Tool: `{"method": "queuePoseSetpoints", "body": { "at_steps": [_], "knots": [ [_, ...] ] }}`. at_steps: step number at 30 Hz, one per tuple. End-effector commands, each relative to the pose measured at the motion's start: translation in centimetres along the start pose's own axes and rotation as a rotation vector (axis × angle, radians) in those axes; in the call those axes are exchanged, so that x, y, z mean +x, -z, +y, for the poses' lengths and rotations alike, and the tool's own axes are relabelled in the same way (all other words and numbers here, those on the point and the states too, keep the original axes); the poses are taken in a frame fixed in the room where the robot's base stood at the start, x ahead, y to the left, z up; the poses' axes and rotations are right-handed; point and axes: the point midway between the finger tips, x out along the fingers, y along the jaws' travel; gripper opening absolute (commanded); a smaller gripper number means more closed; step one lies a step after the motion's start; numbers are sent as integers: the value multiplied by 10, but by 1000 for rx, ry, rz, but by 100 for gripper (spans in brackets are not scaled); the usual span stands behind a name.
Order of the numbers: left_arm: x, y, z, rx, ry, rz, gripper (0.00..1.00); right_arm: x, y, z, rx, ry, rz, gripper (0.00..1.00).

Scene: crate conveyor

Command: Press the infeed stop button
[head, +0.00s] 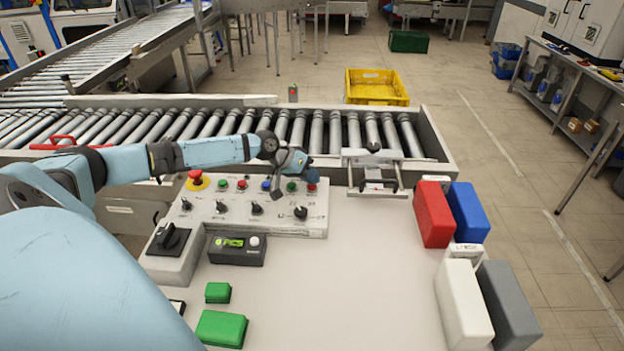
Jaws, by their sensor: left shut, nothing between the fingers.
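A sloped grey control panel (245,219) stands at the back of the table. Its top row holds a red mushroom button (195,176) on a yellow base, a green button (222,183), a red button (242,184), a blue button (266,185), a second green button (291,187) and a second red button (312,188). The labels are too small to read, so I cannot tell which red one is the infeed stop. My left gripper (304,172) is shut and empty, just above the right-hand green and red buttons. Contact cannot be made out. My right gripper is not in view.
A roller conveyor (215,124) runs behind the panel. A dark box with a green display (236,250) and green blocks (221,329) lie in front. Red (433,215), blue (468,212), white (462,305) and grey (508,306) blocks line the right edge. The table's middle is clear.

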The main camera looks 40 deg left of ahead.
Motion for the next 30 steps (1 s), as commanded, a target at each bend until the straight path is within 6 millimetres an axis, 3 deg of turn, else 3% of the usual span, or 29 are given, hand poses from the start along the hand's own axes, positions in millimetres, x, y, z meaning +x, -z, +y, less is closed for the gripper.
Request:
{"method": "queuePoseSetpoints", "body": {
  "at_steps": [6, 18, 30],
  "knots": [
    [-9, 6, 7, 0, 0, 0, 0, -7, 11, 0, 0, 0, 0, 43],
    [-11, 8, 8, 0, 0, 0, 0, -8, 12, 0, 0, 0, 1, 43],
    [-38, 28, 27, 0, 0, 0, 0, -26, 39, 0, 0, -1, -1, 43]
  ]
}}
